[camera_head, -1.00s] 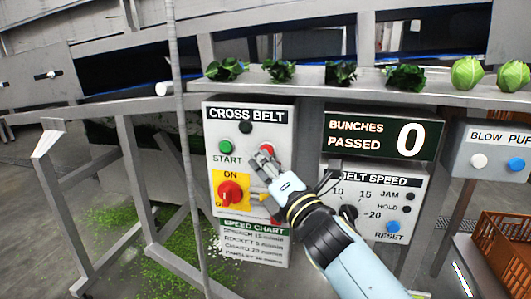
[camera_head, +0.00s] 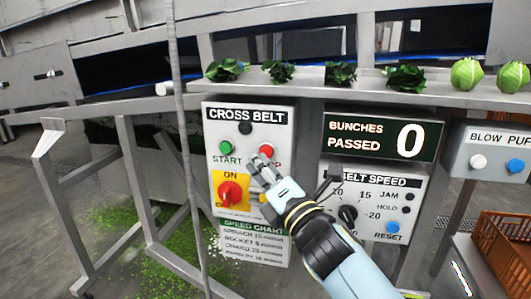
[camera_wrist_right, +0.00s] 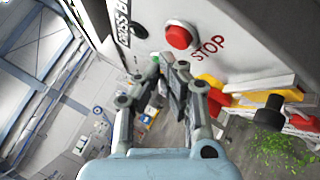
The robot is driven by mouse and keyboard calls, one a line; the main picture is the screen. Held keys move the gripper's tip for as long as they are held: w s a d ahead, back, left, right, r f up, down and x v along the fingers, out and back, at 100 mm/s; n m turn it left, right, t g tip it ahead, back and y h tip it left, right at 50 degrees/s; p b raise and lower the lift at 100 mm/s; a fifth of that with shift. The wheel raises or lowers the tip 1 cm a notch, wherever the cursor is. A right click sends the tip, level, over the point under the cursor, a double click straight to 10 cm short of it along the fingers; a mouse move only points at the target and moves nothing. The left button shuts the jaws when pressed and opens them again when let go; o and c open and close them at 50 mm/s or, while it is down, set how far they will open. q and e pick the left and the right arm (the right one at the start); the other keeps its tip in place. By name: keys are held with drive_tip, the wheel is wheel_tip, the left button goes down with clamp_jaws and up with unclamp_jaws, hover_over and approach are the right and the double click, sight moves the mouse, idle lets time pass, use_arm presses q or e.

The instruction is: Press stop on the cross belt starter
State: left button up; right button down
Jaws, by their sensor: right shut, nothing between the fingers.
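The grey cross belt starter box (camera_head: 215,115) stands in the middle of the head view. It carries a green start button (camera_head: 226,148), a red stop button (camera_head: 266,151) and a red rotary switch (camera_head: 230,192) on a yellow plate. My right gripper (camera_head: 257,165) is shut and empty, its fingertips just below and left of the stop button in the picture. In the right wrist view the stop button (camera_wrist_right: 180,36) shows whole above the closed fingers (camera_wrist_right: 170,68), apart from them, with the word STOP beside it. My left gripper is not in view.
A belt speed panel (camera_head: 410,187) and a bunches counter (camera_head: 380,137) reading 0 stand right of the starter. A blow-off box (camera_head: 490,150) and an orange crate (camera_head: 500,245) are farther right. Greens (camera_head: 405,77) lie on the ledge above. A grey post (camera_head: 180,120) stands left.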

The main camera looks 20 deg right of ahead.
drive_tip(key=s+a, duration=0.2)
drive_tip(key=s, duration=0.1)
drive_tip(key=s+a, duration=0.1)
drive_tip(key=shift+s+p, duration=0.15)
drive_tip(key=shift+p, duration=0.25)
drive_tip(key=shift+f, duration=0.1)
drive_tip(key=shift+d, duration=0.1)
